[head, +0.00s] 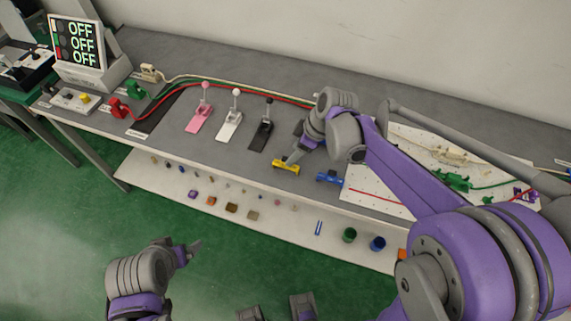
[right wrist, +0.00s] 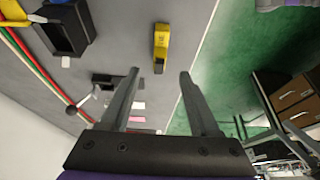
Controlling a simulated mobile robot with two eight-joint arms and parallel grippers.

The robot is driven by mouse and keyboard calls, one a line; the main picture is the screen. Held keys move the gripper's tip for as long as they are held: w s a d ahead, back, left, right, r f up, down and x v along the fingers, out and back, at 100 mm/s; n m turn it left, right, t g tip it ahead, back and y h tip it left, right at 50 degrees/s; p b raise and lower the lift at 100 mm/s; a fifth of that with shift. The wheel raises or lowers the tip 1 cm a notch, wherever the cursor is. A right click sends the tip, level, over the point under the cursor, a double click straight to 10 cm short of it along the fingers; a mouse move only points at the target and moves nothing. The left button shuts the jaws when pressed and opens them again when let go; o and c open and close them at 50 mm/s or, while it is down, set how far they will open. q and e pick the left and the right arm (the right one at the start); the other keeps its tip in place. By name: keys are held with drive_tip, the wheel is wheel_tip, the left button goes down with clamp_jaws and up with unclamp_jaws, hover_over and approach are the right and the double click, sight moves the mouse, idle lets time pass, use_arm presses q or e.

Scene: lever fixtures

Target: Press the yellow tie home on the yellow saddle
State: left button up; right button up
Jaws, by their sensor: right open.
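A small yellow piece (head: 286,167), apparently the yellow saddle, lies near the front edge of the grey bench, left of a blue one. In the right wrist view the yellow piece (right wrist: 161,42) shows beyond my fingertips, roughly centred between them, with a dark end towards me. I cannot make out a separate yellow tie on it. My right gripper (head: 293,157) is over the piece in the head view; its two fingers (right wrist: 159,73) are apart with nothing between them. My left gripper (head: 194,247) is low over the green floor, away from the bench; its opening is unclear.
Pink, white and black levers (head: 262,130) stand left of my right gripper. A blue piece (head: 329,178) is close on its right, before a white pegboard (head: 375,197). Cables run along the bench behind. A lower shelf (head: 140,172) holds small parts.

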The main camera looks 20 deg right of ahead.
drive_tip(key=x, duration=0.7)
drive_tip(key=shift+d+f, duration=0.1)
drive_tip(key=shift+f, duration=0.1)
clamp_jaws()
